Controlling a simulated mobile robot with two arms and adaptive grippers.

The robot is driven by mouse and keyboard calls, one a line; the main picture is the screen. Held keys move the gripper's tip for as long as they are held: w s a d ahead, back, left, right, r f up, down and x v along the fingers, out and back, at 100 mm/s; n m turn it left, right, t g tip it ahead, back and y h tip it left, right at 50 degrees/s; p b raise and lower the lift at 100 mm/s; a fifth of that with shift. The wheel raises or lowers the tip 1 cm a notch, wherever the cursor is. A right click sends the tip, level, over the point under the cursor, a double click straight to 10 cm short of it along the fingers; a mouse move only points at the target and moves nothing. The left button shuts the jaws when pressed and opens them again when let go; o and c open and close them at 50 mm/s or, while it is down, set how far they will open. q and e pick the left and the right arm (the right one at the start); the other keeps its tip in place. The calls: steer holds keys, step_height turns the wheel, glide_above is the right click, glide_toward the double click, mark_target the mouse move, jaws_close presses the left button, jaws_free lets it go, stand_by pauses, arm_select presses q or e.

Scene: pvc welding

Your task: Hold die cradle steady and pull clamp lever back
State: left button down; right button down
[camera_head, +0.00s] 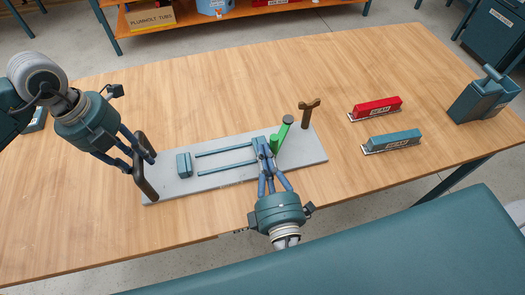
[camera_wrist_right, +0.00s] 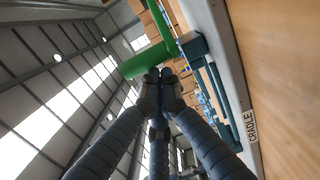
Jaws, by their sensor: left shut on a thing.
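The die cradle is a grey board (camera_head: 225,180) lying on the table, and its edge marked CRADLE (camera_wrist_right: 251,126) shows in the right wrist view. Two blue rails and a blue block (camera_head: 184,165) sit on it. My left gripper (camera_head: 143,158) is shut on the dark handle (camera_head: 145,182) at the board's left end. The green clamp lever (camera_head: 281,141) stands tilted near the right end; it also shows in the right wrist view (camera_wrist_right: 146,62). My right gripper (camera_head: 264,150) has its fingertips drawn together beside the lever's base, with nothing seen between them. Exact contact is unclear.
A brown T-shaped handle (camera_head: 307,113) stands at the board's right end. A red block (camera_head: 376,108) and a teal block (camera_head: 391,141) lie to the right on the table (camera_head: 240,100). A teal container (camera_head: 482,100) is at the far right. The table behind the board is clear.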

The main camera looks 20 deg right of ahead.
steer(key=shift+s+d+n+y, duration=0.3)
steer(key=shift+d+n+y, duration=0.1)
steer(key=shift+d+y, duration=0.15)
steer(key=shift+s+d+n+y, duration=0.3)
steer(key=shift+d+n+y, duration=0.15)
steer(key=shift+y, duration=0.1)
steer(key=d+n+y, duration=0.1)
steer(key=s+d+n+y, duration=0.1)
steer(key=d+y, duration=0.1)
steer(key=s+d+n+g+y, duration=0.1)
steer(key=y, duration=0.1)
steer(key=shift+d, duration=0.4)
steer(key=d, duration=0.8)
steer(key=shift+w, duration=0.2)
